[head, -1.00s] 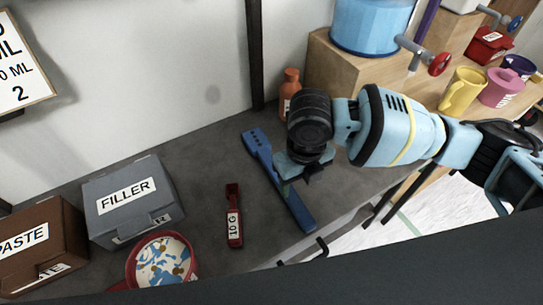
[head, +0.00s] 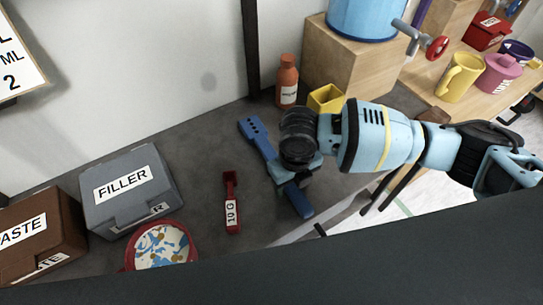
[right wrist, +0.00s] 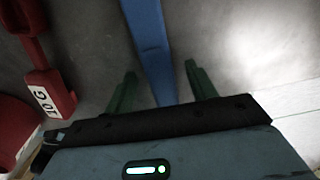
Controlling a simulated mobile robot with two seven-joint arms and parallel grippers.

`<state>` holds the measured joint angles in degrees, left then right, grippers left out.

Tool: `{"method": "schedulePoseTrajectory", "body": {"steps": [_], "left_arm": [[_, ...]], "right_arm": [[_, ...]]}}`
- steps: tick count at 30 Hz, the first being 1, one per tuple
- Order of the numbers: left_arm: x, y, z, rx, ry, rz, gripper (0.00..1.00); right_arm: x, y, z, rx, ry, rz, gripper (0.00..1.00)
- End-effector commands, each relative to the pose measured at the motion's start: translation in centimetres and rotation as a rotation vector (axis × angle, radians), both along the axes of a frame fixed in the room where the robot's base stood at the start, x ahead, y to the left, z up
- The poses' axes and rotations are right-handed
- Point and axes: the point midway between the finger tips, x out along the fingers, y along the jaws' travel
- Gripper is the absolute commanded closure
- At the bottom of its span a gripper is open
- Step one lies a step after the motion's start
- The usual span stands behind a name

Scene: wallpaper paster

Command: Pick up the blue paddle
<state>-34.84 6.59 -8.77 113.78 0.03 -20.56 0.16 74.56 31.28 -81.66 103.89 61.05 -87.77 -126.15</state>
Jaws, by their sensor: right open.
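The blue paddle (head: 258,140) lies flat on the grey table, its far end with holes and its near end (head: 298,200) both showing in the head view. My right gripper (head: 296,180) is over the middle of the paddle and hides that part. In the right wrist view the paddle (right wrist: 150,45) runs between the two green fingertips (right wrist: 161,75) of my right gripper. The fingers are apart, one on each side of the paddle; whether they touch it cannot be told. My left gripper is not in view.
A red 10 G scoop (head: 231,205) lies left of the paddle. A grey FILLER box (head: 130,190), a brown PASTE box (head: 38,238) and a red-rimmed bowl (head: 160,248) are further left. An orange bottle (head: 287,80) and yellow container (head: 326,97) stand behind my right gripper.

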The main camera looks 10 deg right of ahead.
Motion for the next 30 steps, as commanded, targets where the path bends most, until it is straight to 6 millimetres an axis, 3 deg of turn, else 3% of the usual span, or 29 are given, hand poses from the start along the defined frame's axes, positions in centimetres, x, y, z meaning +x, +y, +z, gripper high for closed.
{"method": "schedulePoseTrajectory", "body": {"steps": [8,19,30], "left_arm": [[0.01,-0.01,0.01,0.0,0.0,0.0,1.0],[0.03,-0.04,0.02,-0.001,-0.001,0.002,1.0],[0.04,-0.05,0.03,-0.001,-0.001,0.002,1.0]], "right_arm": [[0.01,0.0,-0.34,0.0,-0.001,0.001,0.44],[0.01,-0.01,-0.32,0.0,-0.001,0.0,0.91],[0.07,0.02,0.11,0.001,-0.003,0.0,0.92]]}}
